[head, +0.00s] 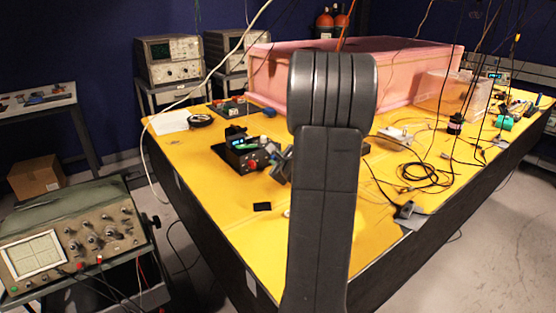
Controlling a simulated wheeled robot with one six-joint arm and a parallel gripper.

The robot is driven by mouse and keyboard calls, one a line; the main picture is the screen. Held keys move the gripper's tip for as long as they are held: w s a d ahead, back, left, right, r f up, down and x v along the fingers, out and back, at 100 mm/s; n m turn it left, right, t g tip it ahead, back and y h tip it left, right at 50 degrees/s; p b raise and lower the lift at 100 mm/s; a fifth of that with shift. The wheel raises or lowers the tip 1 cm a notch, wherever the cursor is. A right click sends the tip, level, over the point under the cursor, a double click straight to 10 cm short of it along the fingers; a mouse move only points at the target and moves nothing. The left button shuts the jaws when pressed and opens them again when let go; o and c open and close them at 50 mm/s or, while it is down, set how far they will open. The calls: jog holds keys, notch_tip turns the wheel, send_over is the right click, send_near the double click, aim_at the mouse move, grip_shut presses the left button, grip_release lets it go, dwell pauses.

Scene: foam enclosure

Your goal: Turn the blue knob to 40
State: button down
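A black box with a lit display (238,143) stands on the yellow table, left of my arm. A red knob (253,164) shows on its front. A small blue round part (270,113) shows behind the box; I cannot tell whether it is the blue knob, and no scale reading is legible. My gripper (279,165) shows only in part at the left edge of my arm, close to the box's right side. My arm hides the rest of it. I cannot tell whether it touches the box or is open.
The yellow table (230,225) has bare room at its front left, with a small black piece (262,207) lying there. A pink foam enclosure (270,75) stands behind. Black cables (425,175) lie on the right. An oscilloscope (75,235) stands off the table at left.

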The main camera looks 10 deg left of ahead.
dwell(0.4)
jog(key=c, duration=1.3)
grip_release()
jog(key=shift+o, duration=0.2)
jog(key=v, duration=1.3)
jog(key=shift+s+d+r, duration=0.2)
jog(key=shift+s+d, duration=0.05)
jog(key=shift+s, duration=0.05)
jog(key=shift+w, duration=0.1)
jog(key=x, duration=1.3)
jog(key=shift+w+a+f, duration=0.2)
jog(key=shift+a, duration=0.05)
